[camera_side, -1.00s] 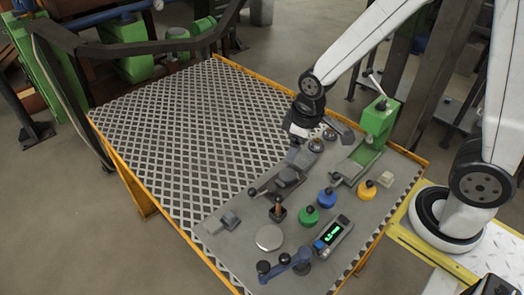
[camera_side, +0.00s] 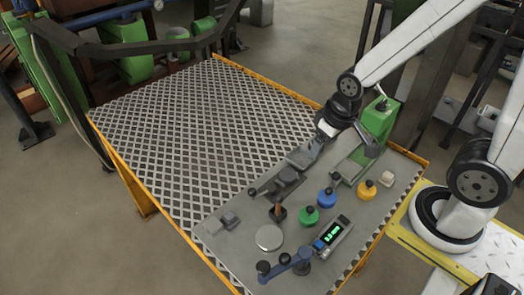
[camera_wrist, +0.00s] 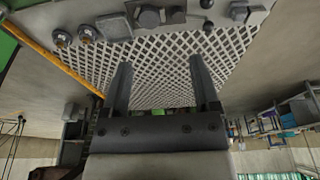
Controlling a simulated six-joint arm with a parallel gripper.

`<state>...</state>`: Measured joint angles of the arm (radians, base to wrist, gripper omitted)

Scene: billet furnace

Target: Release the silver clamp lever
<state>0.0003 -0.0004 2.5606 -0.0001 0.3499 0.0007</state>
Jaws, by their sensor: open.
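The silver clamp lever (camera_side: 377,84) shows as a thin rod rising from the top of the green clamp block (camera_side: 378,119) at the panel's far right corner. It is partly behind my arm, and I cannot pick it out in the wrist view. My gripper (camera_side: 300,160) hangs tilted over the panel, left of the green block and apart from it. In the wrist view my gripper (camera_wrist: 160,75) is open, with two dark fingers spread and nothing between them.
The patterned plate (camera_side: 185,130) to the left is clear.

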